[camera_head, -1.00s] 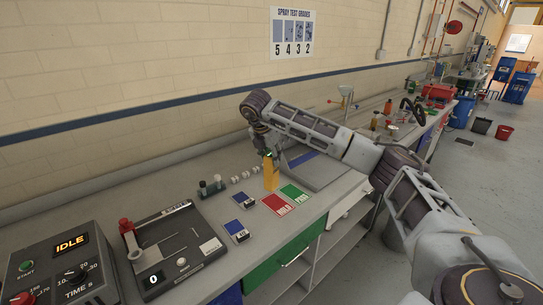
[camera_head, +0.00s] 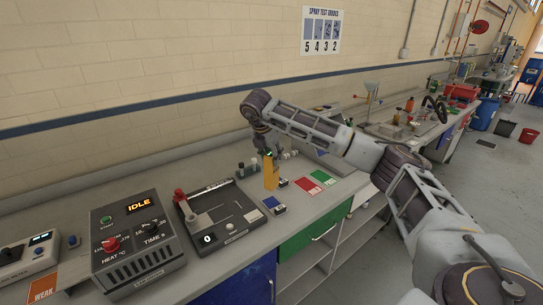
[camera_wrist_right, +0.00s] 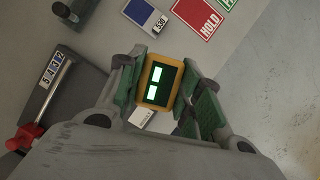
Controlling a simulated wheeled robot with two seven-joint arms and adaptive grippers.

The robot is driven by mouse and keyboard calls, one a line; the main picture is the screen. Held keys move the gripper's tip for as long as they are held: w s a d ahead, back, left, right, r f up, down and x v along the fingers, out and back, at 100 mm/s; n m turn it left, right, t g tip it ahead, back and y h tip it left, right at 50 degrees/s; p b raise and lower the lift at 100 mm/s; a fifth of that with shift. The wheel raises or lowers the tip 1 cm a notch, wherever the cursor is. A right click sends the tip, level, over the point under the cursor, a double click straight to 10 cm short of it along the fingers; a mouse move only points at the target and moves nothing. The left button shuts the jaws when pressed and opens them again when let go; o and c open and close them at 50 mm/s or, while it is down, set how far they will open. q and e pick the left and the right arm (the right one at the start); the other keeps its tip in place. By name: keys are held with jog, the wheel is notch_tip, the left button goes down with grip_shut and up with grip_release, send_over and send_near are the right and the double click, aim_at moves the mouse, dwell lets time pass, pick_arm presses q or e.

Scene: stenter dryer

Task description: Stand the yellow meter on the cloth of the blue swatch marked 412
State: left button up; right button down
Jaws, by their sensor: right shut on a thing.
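My right gripper (camera_head: 268,154) is shut on the yellow meter (camera_head: 270,176) and holds it upright over the bench. In the right wrist view the gripper (camera_wrist_right: 162,90) has its green pads on both sides of the meter (camera_wrist_right: 158,82), whose green display is lit. One blue swatch (camera_head: 270,203) lies just in front of the meter in the head view. Another blue swatch (camera_wrist_right: 140,12), with a label that seems to read 530, lies beside the HOLD card. A white label (camera_wrist_right: 145,117) shows partly beneath the meter; its number is unreadable. My left gripper is out of view.
The red HOLD card (camera_head: 308,187) and green PASS card (camera_head: 323,177) lie to the right. A dark tester with a red knob (camera_head: 218,208) stands to the left, beside the IDLE heater box (camera_head: 135,240).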

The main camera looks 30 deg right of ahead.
jog(key=shift+a, duration=0.2)
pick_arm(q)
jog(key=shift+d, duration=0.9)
pick_arm(e)
jog(key=shift+w+d, duration=0.1)
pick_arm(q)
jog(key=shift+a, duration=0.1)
